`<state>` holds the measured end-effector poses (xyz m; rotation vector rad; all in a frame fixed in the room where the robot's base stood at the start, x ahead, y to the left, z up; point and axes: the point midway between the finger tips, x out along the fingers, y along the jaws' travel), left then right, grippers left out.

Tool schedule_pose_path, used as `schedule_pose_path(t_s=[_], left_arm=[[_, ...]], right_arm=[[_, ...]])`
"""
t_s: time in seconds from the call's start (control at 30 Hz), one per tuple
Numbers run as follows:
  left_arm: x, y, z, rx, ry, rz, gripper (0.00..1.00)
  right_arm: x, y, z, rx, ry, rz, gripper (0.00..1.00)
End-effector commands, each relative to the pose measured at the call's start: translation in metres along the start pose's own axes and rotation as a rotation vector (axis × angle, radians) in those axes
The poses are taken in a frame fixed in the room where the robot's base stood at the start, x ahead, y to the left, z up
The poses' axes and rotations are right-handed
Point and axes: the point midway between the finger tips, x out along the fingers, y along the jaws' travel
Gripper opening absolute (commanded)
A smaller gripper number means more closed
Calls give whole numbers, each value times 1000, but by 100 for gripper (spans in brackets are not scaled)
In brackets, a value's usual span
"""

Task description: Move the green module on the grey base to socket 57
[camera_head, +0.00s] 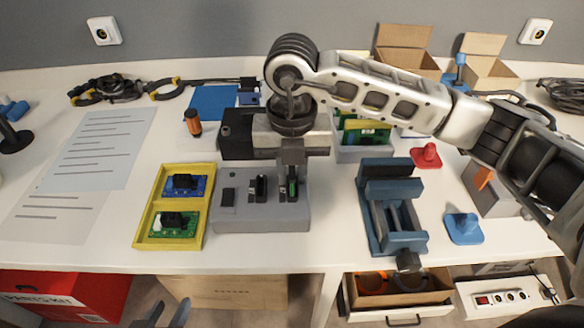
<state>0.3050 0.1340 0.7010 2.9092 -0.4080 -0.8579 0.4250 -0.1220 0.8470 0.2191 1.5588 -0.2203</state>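The grey base (240,215) stands on the table at the middle front, with several dark slots and parts on its top. The narrow green module (292,190) stands upright at the right side of the base. My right gripper (292,172) points down directly over this module, its fingertips at or around the module's top; I cannot tell whether they grip it. Socket numbers are not legible, so I cannot tell which socket is 57. My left gripper (167,312) is at the bottom edge, away from the base, with its two fingertips apart and nothing seen between them.
A yellow tray (142,222) with a blue and a green board lies left of the base. A blue vise (392,212) stands to its right, near a blue stamp-like part (463,228). A dark grey device (236,132) stands behind the base. My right arm hides part of the back.

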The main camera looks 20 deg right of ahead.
Motion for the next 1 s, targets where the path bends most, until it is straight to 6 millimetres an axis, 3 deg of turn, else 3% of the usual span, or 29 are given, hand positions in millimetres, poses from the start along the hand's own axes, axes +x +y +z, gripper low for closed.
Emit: schedule_pose_path(t_s=[0.47, 0.57, 1.0], left_arm=[[-1, 0, -2, 7, 3, -1, 36], [-8, 3, -14, 14, 27, 3, 36], [-9, 3, -13, 9, 12, 4, 36]], right_arm=[[0, 0, 0, 0, 0, 0, 34], [-17, 0, 1, 1, -4, 3, 34], [-124, 0, 1, 1, -6, 2, 34]])
